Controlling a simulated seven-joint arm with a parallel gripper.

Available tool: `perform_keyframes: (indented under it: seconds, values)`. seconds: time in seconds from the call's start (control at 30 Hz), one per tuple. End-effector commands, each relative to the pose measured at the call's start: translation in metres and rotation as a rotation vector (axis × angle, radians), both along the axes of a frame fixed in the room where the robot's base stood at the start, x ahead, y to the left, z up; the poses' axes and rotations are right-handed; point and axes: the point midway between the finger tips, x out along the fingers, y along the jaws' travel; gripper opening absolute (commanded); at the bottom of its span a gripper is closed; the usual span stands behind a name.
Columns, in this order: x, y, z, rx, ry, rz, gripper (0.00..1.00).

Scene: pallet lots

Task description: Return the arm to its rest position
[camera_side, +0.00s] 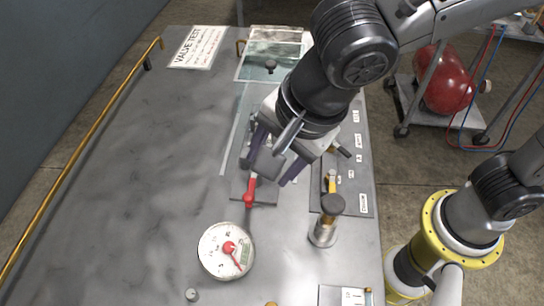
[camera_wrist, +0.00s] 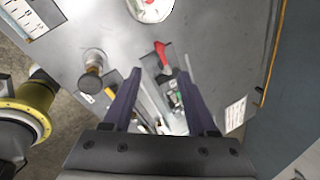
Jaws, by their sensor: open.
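My gripper (camera_side: 268,158) hangs over the right-hand part of the grey metal table in the side view. Its two dark purple fingers are spread apart. In the wrist view my gripper (camera_wrist: 160,92) is open, with nothing held between the fingers. A red-handled valve lever (camera_side: 250,188) on a dark plate shows just below the fingers in the side view. The lever also shows in the wrist view (camera_wrist: 162,54), beyond the fingertips. The gripper and wrist hide part of the plates behind them. Whether a fingertip touches anything below cannot be told.
A round white gauge (camera_side: 226,250) with a red needle and a dark-capped post (camera_side: 325,232) stand on the table (camera_side: 130,190). A panel with a yellow lever (camera_side: 331,180) lies right of the gripper. A brass rail (camera_side: 85,150) edges the left side. The table's left half is clear.

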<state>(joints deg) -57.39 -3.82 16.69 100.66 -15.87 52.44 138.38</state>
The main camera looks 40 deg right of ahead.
Motion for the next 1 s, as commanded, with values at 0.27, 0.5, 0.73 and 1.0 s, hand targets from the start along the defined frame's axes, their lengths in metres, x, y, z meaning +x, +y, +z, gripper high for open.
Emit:
perform_keyframes:
  seconds: [0.27,0.5,0.73,1.0]
  values:
    - [0.007,-0.006,0.001,0.003,-0.002,-0.024,0.58]
    - [0.052,-0.098,0.047,0.097,-0.069,-0.279,0.58]
    - [0.031,-0.223,0.071,0.046,-0.151,-0.266,0.58]
    - [-0.025,-0.292,0.061,-0.148,-0.208,0.041,0.58]
